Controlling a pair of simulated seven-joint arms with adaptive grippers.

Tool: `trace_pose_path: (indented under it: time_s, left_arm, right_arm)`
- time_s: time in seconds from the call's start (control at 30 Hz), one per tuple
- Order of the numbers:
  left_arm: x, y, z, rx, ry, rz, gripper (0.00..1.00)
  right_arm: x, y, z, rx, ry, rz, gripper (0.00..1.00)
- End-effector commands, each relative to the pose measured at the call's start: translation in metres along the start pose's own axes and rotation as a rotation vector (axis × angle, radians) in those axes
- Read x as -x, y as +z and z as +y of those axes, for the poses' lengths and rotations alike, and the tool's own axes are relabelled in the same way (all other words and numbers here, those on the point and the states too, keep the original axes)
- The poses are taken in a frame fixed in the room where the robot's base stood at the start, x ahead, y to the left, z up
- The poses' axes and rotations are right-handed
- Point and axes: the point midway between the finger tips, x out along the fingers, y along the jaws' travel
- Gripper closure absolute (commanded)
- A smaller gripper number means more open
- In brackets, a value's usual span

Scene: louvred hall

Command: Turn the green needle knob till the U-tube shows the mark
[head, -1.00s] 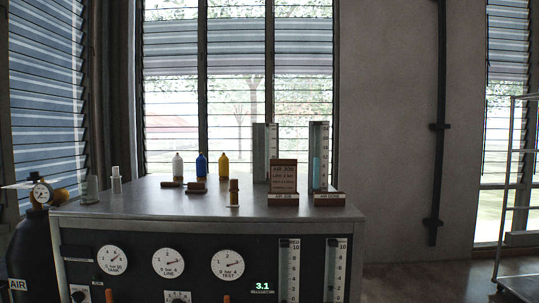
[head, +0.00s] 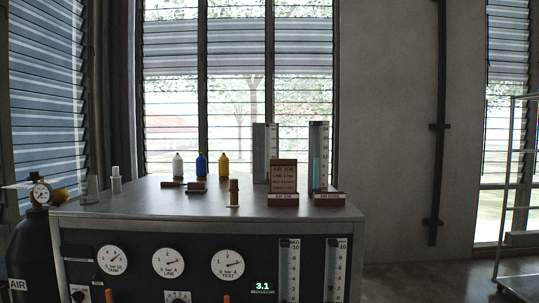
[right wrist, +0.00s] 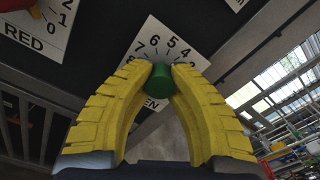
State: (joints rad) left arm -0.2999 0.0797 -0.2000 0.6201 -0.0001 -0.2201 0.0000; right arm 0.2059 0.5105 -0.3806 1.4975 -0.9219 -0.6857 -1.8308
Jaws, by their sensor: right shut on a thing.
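The green needle knob (right wrist: 160,84) sits in front of a white dial card (right wrist: 153,45) numbered up to at least 8 in the right wrist view. The yellow fingers of my right gripper (right wrist: 161,72) are shut on it from both sides. Part of the card's lower lettering is hidden by the fingers. In the head view an upright tube stand with blue liquid (head: 317,172) stands on the bench top at the right. A similar grey stand (head: 260,155) is left of it, partly behind a brown sign (head: 283,176). I cannot make out the mark. My left gripper is not in view.
The bench (head: 140,205) carries small bottles and fittings on top. Its front has round gauges (head: 168,263), a green display reading 3.1 (head: 264,286) and two flow tubes (head: 289,268). A dark gas cylinder (head: 35,250) stands left; a metal rack (head: 512,180) stands right.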

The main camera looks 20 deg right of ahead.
Motion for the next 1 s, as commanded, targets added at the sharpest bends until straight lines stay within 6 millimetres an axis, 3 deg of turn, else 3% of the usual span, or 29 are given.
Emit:
trace_pose_path:
  time_s: [0.47, 0.5, 0.63, 0.77, 1.0]
  left_arm:
    - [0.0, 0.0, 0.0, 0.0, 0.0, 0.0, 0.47]
    - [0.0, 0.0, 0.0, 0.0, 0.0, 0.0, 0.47]
    - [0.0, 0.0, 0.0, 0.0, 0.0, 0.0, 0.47]
    - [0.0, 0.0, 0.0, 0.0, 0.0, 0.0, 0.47]
    - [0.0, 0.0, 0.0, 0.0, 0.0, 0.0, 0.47]
  right_arm:
    - [0.0, 0.001, 0.0, 0.0, 0.0, -0.001, 1.0]
    - [0.0, 0.001, 0.0, 0.0, 0.0, -0.001, 0.82]
    - [0.007, 0.001, 0.005, -0.036, 0.006, 0.001, 0.67]
    - [0.032, 0.002, 0.014, -0.172, 0.017, 0.005, 0.52]
    - [0.08, 0.001, 0.01, -0.433, 0.013, 0.005, 0.49]
